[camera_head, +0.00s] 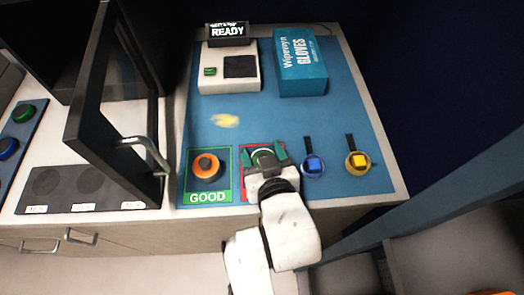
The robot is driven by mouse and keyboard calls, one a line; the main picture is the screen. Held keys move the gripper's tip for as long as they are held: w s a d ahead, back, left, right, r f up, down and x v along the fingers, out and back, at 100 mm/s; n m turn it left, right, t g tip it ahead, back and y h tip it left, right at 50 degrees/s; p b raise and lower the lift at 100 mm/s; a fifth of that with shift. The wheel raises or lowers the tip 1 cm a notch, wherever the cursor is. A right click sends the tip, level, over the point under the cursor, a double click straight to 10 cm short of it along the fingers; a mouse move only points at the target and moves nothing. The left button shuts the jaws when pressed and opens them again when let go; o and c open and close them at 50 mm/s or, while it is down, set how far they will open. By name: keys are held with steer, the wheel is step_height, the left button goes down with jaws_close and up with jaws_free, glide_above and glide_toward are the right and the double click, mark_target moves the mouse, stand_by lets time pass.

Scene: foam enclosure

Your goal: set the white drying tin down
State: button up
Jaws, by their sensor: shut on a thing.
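My gripper (264,156) is over a red-outlined square (244,150) near the front of the blue mat. Its two dark green fingers are shut on a small round thing with a pale rim and green inside, which I take to be the white drying tin (263,154). My wrist hides the tin's near side and most of the square. I cannot tell whether the tin touches the mat.
To the left, an orange-and-dark round thing (206,166) sits on the green GOOD square (208,186). Blue (313,165) and yellow (358,161) pieces are to the right. A scale-like device (229,70) and gloves box (300,63) stand behind. An open dark door (112,105) is left.

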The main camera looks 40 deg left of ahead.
steer(key=shift+f, duration=0.15)
steer(key=o, duration=1.1)
steer(key=shift+c, duration=0.2)
steer(key=shift+r, duration=0.25)
steer(key=v, duration=1.2)
steer(key=shift+f, duration=0.1)
